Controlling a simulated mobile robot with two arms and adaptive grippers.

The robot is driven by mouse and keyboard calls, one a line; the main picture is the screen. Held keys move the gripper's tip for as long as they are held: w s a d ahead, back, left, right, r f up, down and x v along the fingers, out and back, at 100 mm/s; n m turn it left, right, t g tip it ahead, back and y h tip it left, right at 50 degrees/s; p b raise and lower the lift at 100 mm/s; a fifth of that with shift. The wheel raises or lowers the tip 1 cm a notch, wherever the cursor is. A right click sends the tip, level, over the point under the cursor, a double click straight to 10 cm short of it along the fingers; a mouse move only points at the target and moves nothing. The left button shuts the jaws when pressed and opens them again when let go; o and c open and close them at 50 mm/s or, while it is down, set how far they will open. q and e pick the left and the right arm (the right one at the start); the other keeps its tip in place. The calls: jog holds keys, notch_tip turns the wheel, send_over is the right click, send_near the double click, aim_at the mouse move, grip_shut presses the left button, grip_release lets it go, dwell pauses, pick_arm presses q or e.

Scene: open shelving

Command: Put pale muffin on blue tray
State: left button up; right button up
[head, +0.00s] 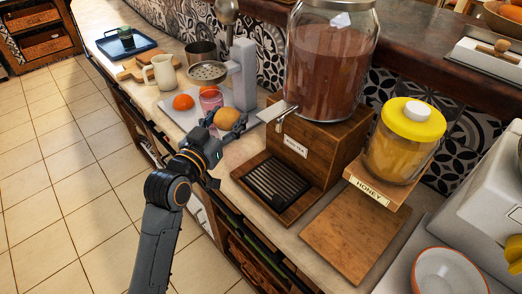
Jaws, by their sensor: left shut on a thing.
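The blue tray (143,43) lies at the far left end of the counter with a dark cup on it. My left gripper (226,122) reaches over the counter from the front, beside the juice-squeezing stand. It is shut on a small round yellowish-tan thing, which looks like the pale muffin (226,117); the fingers partly hide it. The gripper is well to the right of and nearer than the tray. My right gripper is not in view.
A cream jug (160,72), a wooden board (134,69), a metal cup (201,54) and the grey stand (243,75) are between gripper and tray. Oranges (183,102) and a pink glass (210,98) are close by. A large dispenser (328,70) stands right.

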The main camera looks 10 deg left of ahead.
pick_arm(q)
notch_tip(320, 180, down, 9)
jog(key=shift+f+b, duration=0.1)
jog(key=shift+b, duration=0.45)
jog(key=shift+s+f, duration=0.1)
jog(key=shift+f, duration=0.05)
jog(key=o, duration=1.2)
